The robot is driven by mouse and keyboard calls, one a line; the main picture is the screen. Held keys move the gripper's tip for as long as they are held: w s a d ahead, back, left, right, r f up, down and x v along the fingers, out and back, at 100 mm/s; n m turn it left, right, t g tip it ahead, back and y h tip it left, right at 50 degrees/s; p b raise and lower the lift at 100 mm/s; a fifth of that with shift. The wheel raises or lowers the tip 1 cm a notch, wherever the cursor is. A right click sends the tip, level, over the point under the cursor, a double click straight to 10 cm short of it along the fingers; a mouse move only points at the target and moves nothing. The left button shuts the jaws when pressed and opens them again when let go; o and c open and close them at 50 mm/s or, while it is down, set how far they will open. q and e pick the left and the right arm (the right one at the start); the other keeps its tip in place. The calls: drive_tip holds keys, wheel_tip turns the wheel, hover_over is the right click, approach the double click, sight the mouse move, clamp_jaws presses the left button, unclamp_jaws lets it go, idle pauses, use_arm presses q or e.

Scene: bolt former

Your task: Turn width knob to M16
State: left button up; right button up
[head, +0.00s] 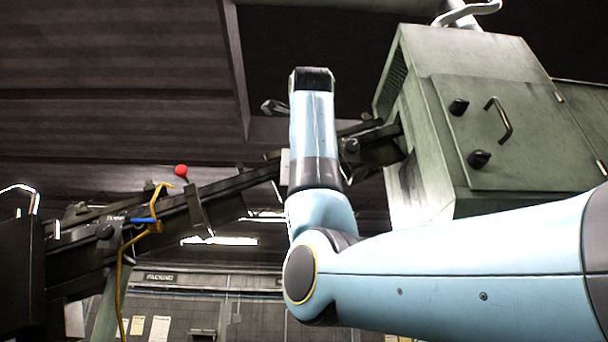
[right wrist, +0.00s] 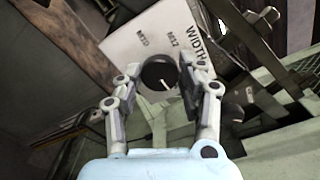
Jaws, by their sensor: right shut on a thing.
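The width knob (right wrist: 158,71) is round and black with a white pointer line, seen in the right wrist view. It sits on a white plate (right wrist: 150,28) printed "WIDTH", with an "M12" label and another M-label that is hard to read. The pointer line points toward the lower right of that picture, away from these two labels. No M16 label can be made out. My right gripper (right wrist: 159,88) is shut on the knob, one finger on each side. In the head view my right arm hides the knob. My left gripper is not in view.
A sloping dark rail (head: 235,188) runs behind my right arm to a green cabinet (head: 515,125) with a handle and two black knobs. A red ball knob (head: 181,170) and a yellow pipe (head: 120,270) stand at the left. Metal machine parts (right wrist: 285,85) lie close to the gripper's right.

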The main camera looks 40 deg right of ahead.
drive_tip(key=shift+f, duration=0.15)
idle(0.4)
drive_tip(key=o, duration=1.2)
drive_tip(key=v, duration=1.2)
